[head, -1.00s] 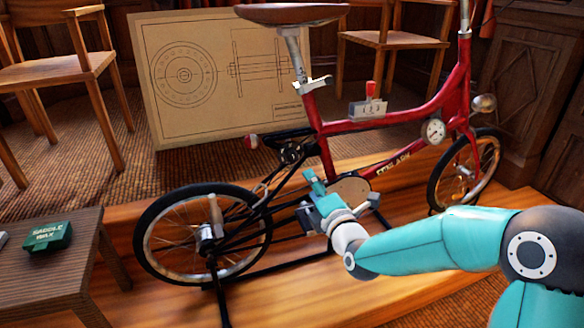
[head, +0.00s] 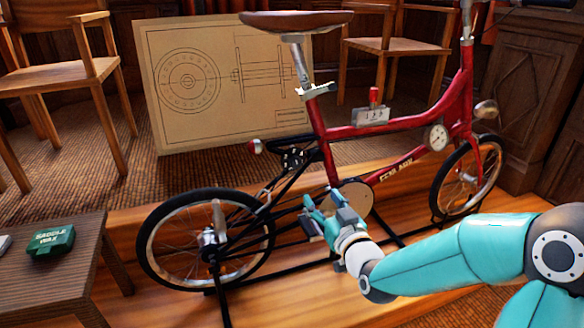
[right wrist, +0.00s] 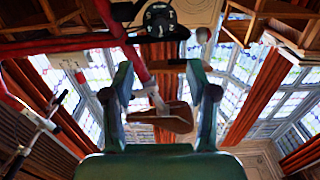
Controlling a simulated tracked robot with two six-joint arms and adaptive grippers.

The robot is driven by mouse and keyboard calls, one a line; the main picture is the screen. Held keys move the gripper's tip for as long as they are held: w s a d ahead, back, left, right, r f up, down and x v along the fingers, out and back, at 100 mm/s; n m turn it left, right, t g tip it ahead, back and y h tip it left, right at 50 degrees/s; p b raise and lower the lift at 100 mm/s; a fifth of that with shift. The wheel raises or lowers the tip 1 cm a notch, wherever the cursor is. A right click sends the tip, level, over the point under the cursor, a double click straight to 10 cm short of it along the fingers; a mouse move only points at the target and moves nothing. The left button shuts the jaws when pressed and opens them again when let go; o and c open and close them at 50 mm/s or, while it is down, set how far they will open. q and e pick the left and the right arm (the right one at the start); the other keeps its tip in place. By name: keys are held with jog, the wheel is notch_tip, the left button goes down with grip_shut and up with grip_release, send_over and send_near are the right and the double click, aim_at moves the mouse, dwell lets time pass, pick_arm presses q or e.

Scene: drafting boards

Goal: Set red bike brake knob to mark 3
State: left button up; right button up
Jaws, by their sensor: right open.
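The red bike (head: 390,125) stands on a black stand on a wooden platform. A dark round dial with pale marks (head: 292,157) sits behind its seat tube, below the saddle. It also shows at the top of the right wrist view (right wrist: 160,18), beyond the fingertips; I cannot read its setting. A small box marked 1 2 3 (head: 371,116) with a red knob (head: 375,95) sits on the frame. My right gripper (head: 320,196) is open and empty, below and right of the dark dial and apart from it. My left gripper is out of view.
A round gauge (head: 437,136) is on the bike frame. The rear wheel (head: 160,255) and stand lie left of my right gripper. A drawing board (head: 215,125) and chairs stand behind.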

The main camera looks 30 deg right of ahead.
aim_at(297, 165)
jog(key=b+x, duration=0.1)
jog(key=x, duration=1.5)
jog(key=shift+f, duration=0.1)
jog(key=shift+s, duration=0.1)
grip_shut()
jog(key=m+b, duration=0.1)
jog(key=b, duration=0.1)
jog(key=shift+f+b, duration=0.25)
jog(key=shift+b, duration=0.1)
jog(key=shift+r+m+b, duration=0.2)
jog(key=shift+m+b, duration=0.15)
jog(key=shift+m, duration=0.25)
grip_release()
